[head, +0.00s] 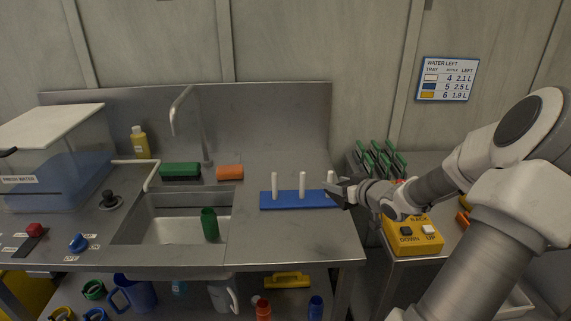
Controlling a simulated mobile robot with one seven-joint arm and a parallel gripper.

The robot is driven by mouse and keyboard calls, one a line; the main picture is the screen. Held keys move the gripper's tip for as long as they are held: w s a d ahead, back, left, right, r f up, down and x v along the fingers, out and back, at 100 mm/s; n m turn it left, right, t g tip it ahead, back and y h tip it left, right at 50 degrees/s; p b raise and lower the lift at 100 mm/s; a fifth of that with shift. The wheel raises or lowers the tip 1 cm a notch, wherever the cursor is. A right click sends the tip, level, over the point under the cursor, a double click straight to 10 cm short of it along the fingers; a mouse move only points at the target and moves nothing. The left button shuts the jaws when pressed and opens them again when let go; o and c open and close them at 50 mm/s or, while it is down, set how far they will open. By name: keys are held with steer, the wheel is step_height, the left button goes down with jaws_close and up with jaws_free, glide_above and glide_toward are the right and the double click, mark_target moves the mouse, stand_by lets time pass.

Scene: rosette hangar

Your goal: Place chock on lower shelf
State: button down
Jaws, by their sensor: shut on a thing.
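My gripper (338,189) is at the right end of a blue peg rack (280,201), seen from the side and above the steel counter. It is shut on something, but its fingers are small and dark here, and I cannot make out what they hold. I cannot pick out the chock for sure. The lower shelf (210,290) is under the sink counter. A yellow piece (288,281) lies on it, with a white jug (222,296), a blue jug (134,294) and orange (263,310) and blue (316,307) bottles.
The counter carries a sink (180,229) with a green cup (209,224) in it, a tall tap (187,105), a green block (180,170) and an orange sponge (229,171). A yellow control box (414,237) stands at right. The counter's front edge overhangs the shelf.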

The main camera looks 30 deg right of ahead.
steer(key=w+a+r+n+y+p, duration=0.1)
steer(key=w+a+n+y, duration=0.1)
steer(key=a, duration=1.7)
steer(key=w+a+r+n+y, duration=0.2)
steer(key=w+a+n+y, duration=0.1)
steer(key=a, duration=1.6)
steer(key=shift+w+a+r+y+p, duration=0.2)
steer(key=shift+w+y+p, duration=0.25)
steer(key=shift+w, duration=0.7)
steer(key=shift+w, duration=0.1)
steer(key=f+m+h, duration=0.1)
steer(key=f, duration=0.2)
steer(key=w+f+m+h, duration=0.1)
steer(key=f, duration=0.2)
steer(key=w+f+m+h, duration=0.1)
steer(key=f, duration=0.3)
steer(key=shift+w+h, duration=0.1)
steer(key=shift+h, duration=0.25)
steer(key=shift+f, duration=0.5)
